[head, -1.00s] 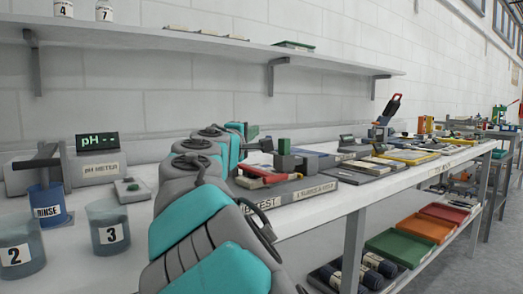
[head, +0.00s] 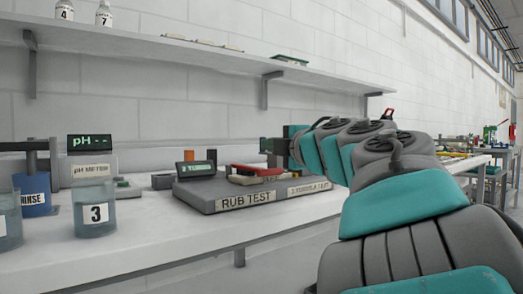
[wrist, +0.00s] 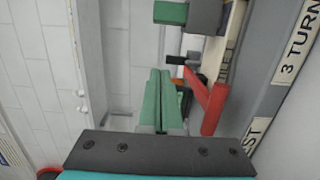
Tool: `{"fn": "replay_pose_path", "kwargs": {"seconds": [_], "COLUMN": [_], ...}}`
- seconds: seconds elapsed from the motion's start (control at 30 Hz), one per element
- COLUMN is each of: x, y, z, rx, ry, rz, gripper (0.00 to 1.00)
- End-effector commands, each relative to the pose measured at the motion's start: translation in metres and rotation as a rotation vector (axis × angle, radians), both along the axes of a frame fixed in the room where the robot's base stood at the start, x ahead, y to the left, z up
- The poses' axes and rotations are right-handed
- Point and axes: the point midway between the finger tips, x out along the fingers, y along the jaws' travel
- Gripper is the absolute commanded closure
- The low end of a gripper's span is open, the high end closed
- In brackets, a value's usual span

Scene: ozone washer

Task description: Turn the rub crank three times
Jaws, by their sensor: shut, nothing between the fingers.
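The rub test device is a grey base (head: 235,193) labelled RUB TEST on the bench, with a small display (head: 196,169) and a red bar (head: 257,169) on top. The wrist view shows the red bar (wrist: 210,100) and a green-and-grey block (wrist: 185,14). A small black knob (wrist: 178,60) on a short rod there may be the crank handle, but I cannot tell for sure. My gripper (head: 268,147) reaches in from the right above the device. Its green fingers (wrist: 160,76) are together and empty, apart from the red bar in the wrist picture.
A pH meter (head: 92,168), a beaker marked 3 (head: 95,210) and a blue RINSE cup (head: 35,194) stand on the left. A wall shelf (head: 200,55) runs above. The bench front (head: 150,245) is clear.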

Motion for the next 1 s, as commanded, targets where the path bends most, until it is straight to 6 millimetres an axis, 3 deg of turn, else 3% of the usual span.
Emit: {"fn": "replay_pose_path", "kwargs": {"seconds": [0.17,0.83,1.0], "x": [0.009,0.088,0.103], "y": [0.005,0.052,0.033], "z": [-0.003,-0.001,-0.003], "rx": [0.000,0.001,0.003], "ry": [0.008,0.003,0.005], "rz": [0.005,0.005,0.003], "gripper": [1.00,1.00,1.00]}}
